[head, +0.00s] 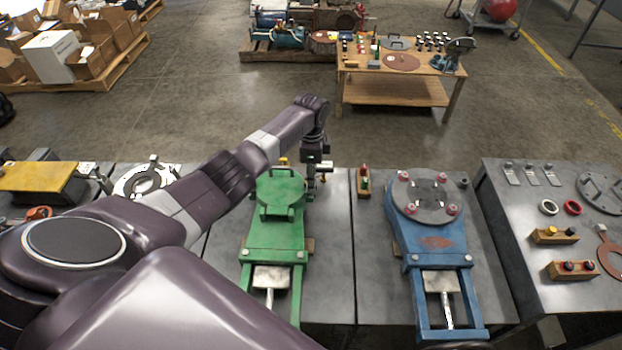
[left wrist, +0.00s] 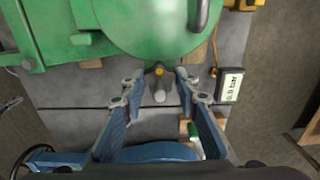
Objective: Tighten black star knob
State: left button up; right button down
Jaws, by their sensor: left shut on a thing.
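I cannot make out a black star knob in either view. The green gate-valve-like fixture (head: 272,225) lies on the grey bench, with a round green plate and handle on it. My left gripper (head: 311,190) points down just right of that round plate. In the left wrist view, the two blue-padded fingers of my left gripper (left wrist: 160,80) stand on either side of a small grey stub (left wrist: 159,96) and a small yellow piece (left wrist: 158,71) at the green plate's edge. What the fingers press on is not clear. My right gripper is not in view.
A blue fixture (head: 437,240) with a round grey plate and red knobs stands to the right. A small wooden block with coloured knobs (head: 364,182) lies between the fixtures.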

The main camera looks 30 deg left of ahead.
pick_arm(q)
jog(key=shift+m, duration=0.5)
jog(key=o, duration=1.1)
jog(key=shift+o, duration=0.2)
jog(key=shift+r, duration=0.1)
notch_tip(320, 180, up, 12)
jog(key=shift+f, duration=0.1)
